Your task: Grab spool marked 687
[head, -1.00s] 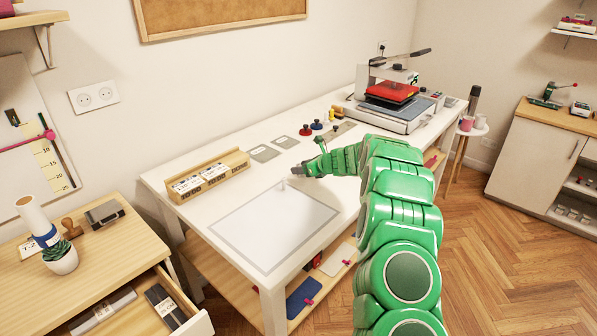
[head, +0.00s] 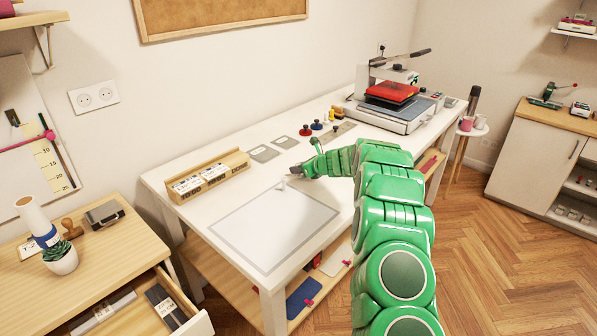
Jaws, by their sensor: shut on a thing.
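My gripper (head: 292,174) is over the white worktable, just above the far right corner of a grey-framed pale mat (head: 272,226). It is shut on a small pale thing (head: 283,184), which is too small to identify for sure. A red (head: 305,131), a blue (head: 316,125) and a yellow (head: 333,114) small round-topped thing stand farther back on the table, behind my gripper. No marking 687 is readable on anything in view.
A heat press (head: 392,100) stands at the table's far right end. An open drawer (head: 150,305) juts out at lower left.

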